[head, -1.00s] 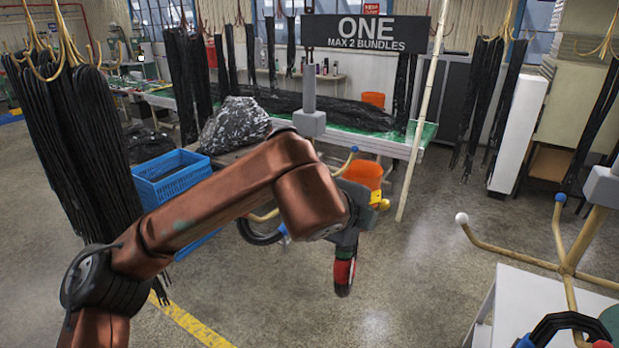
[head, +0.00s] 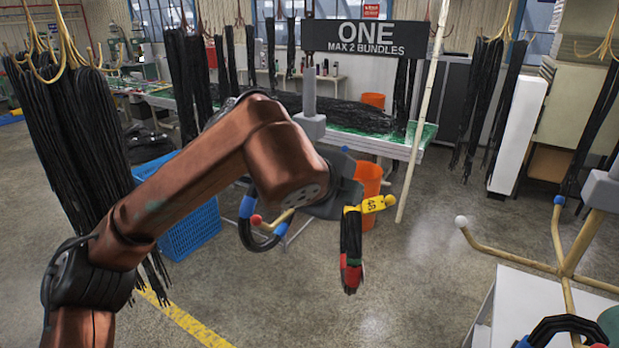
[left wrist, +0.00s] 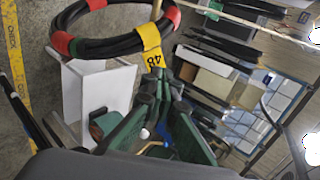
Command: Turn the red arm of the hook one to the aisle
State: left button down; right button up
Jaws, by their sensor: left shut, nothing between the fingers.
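The hook stand under the sign ONE (head: 366,37) has a grey block (head: 311,126); my left arm hides most of its arms. A red ball tip (head: 256,219) on a cream hook arm shows below my forearm, beside a black hose loop with blue bands (head: 247,207). A second hose bundle (head: 351,243), with red and green bands and a yellow tag (head: 374,204), hangs to the right; it also shows as a ring in the left wrist view (left wrist: 108,47). My left gripper (left wrist: 158,80) is shut and empty, its tips close to the tag; contact is unclear. My right gripper is out of view.
A cream stand (head: 512,252) with white and blue tips is at the right, by a white table (head: 530,300). Black hoses (head: 75,140) hang at the left. A blue crate (head: 190,228) and an orange bucket (head: 368,185) stand behind. Centre-right floor is open.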

pick_arm(q)
jog(key=s+a+r+b, duration=0.3)
jog(key=s+a+b, duration=0.3)
jog(key=s+a, duration=0.2)
jog(key=shift+s+a+b, duration=0.25)
jog(key=shift+s+b, duration=0.1)
jog(key=shift+s, duration=0.65)
dwell(0.5)
